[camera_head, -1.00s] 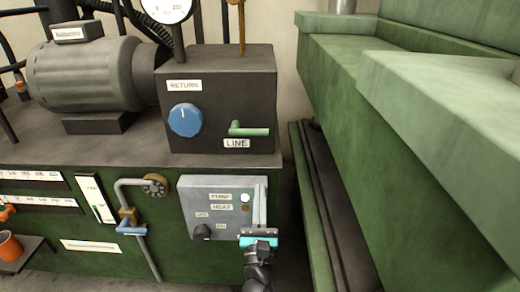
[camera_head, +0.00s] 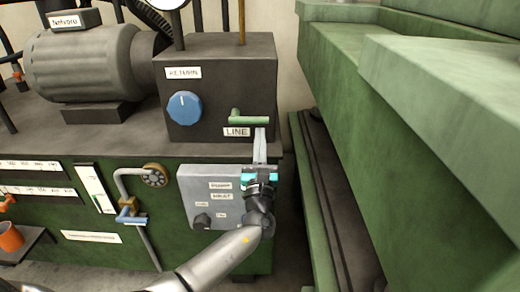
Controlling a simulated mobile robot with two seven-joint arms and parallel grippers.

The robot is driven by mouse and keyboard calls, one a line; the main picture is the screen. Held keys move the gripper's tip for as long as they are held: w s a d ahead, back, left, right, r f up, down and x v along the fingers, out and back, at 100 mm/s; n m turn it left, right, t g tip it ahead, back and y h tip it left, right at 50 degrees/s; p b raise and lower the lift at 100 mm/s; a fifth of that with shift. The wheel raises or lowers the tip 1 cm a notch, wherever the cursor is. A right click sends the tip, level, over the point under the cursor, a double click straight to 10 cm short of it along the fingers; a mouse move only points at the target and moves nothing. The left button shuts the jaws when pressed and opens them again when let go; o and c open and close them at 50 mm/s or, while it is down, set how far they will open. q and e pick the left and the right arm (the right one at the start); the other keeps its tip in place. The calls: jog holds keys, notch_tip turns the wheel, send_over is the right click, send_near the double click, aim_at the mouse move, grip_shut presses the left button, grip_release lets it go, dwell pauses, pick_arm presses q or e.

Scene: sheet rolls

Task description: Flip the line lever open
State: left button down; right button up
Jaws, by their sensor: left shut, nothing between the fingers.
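The green line lever (camera_head: 249,118) is on the front of the dark box, just above the LINE label (camera_head: 237,132). Its handle lies level and points right. My left gripper (camera_head: 260,132) is upright in front of the box's lower right edge. Its fingers are together and empty, with the tips a little below the lever's right end in the picture. I cannot tell whether the tips touch the box. My right gripper is out of view.
A blue RETURN knob (camera_head: 185,107) is on the same box, left of the lever. Below is a grey control panel (camera_head: 190,188), partly covered by my gripper. Green machine blocks (camera_head: 430,160) stand on the right. A motor (camera_head: 80,65) sits at the left.

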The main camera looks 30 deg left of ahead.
pick_arm(q)
jog(key=shift+s+r, duration=0.1)
jog(key=shift+r, duration=0.3)
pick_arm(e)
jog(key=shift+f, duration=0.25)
pick_arm(q)
jog(key=shift+d+r+n, duration=0.1)
jog(key=shift+n, duration=0.2)
jog(key=shift+r+n+y, duration=0.2)
jog(key=shift+n+y, duration=0.2)
jog(key=shift+n, duration=0.1)
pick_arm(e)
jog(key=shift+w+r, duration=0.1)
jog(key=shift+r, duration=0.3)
